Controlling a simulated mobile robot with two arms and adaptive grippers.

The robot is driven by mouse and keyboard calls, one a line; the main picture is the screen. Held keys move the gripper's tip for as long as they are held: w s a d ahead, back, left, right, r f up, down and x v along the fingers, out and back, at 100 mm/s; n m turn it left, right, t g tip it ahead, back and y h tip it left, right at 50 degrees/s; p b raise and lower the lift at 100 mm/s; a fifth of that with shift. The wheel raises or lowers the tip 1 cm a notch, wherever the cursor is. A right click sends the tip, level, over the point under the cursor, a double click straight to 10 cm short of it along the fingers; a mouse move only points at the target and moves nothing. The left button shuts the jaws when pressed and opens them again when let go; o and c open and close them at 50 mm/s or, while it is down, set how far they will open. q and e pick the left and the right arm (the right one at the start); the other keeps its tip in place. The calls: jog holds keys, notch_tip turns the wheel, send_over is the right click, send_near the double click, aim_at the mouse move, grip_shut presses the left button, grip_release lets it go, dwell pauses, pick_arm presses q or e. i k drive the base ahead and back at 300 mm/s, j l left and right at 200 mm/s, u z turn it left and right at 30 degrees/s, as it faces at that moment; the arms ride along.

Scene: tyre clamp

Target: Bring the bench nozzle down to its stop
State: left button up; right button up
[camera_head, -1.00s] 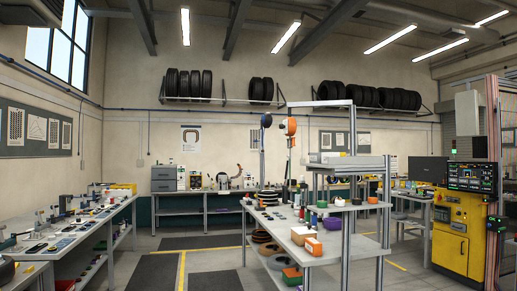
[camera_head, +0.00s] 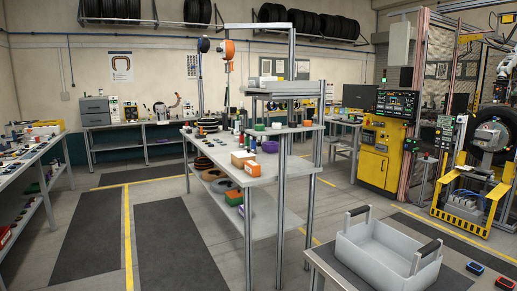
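Neither of my grippers shows in the head view. I cannot tell the bench nozzle for certain at this size. An orange hanging unit (camera_head: 227,50) is at the top of a post over the central bench (camera_head: 262,190), with a thin part hanging below it. A small machine with a curved brown arm (camera_head: 171,106) stands on the back bench.
A grey tote with black handles (camera_head: 385,250) stands on a low table at the front right. A yellow control cabinet (camera_head: 381,155) and a yellow-framed wheel machine (camera_head: 470,205) stand at the right. Dark floor mats (camera_head: 178,240) lie in the open aisle at the left.

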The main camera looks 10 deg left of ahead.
aim_at(199, 76)
jog(key=i+j+u, duration=0.65)
jog(key=i, duration=0.2)
jog(key=i+u, duration=0.55)
jog(key=i, duration=1.6)
jog(key=i+j, duration=0.1)
jog(key=i, duration=3.35)
jog(key=i+z, duration=0.15)
jog(key=i, duration=0.3)
jog(key=i+j+z, duration=0.15)
jog(key=i, duration=0.25)
jog(key=i+j+z, duration=0.2)
jog(key=i, duration=0.2)
jog(key=i+j+z, duration=0.15)
jog(key=i, duration=0.25)
